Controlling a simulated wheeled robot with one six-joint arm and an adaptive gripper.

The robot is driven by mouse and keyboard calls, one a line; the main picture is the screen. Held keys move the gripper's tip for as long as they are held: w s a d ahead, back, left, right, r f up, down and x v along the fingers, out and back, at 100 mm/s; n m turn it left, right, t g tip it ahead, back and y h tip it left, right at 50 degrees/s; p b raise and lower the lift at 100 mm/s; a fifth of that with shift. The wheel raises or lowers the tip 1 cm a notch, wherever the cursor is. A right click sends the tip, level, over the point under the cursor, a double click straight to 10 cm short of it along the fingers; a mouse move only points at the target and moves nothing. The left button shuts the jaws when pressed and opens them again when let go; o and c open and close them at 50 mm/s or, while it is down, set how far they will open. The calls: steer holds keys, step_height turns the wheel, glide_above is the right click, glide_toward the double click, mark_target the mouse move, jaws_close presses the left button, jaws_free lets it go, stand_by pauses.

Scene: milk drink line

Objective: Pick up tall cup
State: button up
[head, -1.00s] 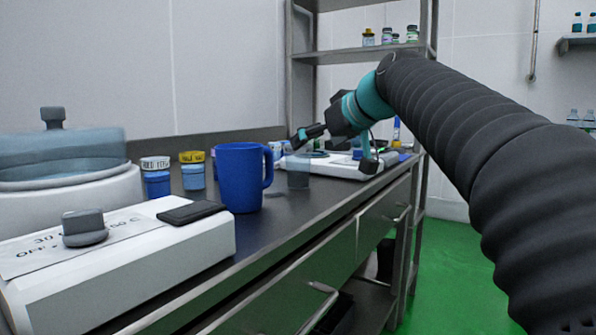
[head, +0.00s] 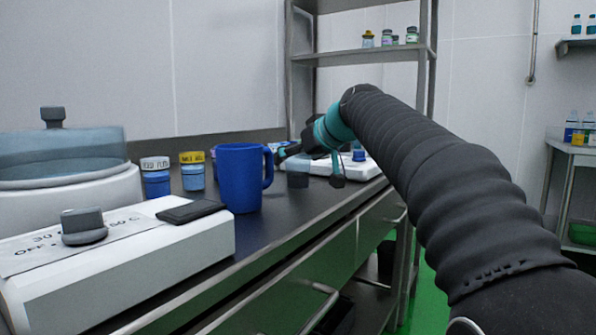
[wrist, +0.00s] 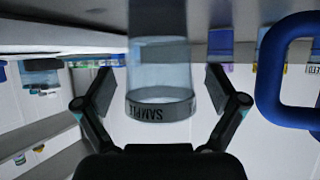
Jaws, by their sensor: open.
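The tall cup is a clear, bluish cup with a dark band lettered "SAMPLE" (wrist: 160,108). In the head view the cup (head: 298,178) stands on the dark counter just right of the blue jug, partly hidden by my gripper (head: 311,166). In the wrist view, which is upside down, my gripper (wrist: 160,88) is open, with one finger on each side of the cup. Gaps show between both fingers and the cup, so it is not gripped.
A blue jug (head: 240,178) stands close beside the cup, its handle towards it. Small lidded jars (head: 192,172) are behind. A white heater device (head: 130,245) fills the front left. A white instrument (head: 358,166) lies beyond my gripper, near a metal shelf (head: 366,54).

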steer(key=shift+c, duration=0.3)
steer(key=c, duration=1.2)
steer(key=shift+r, duration=0.2)
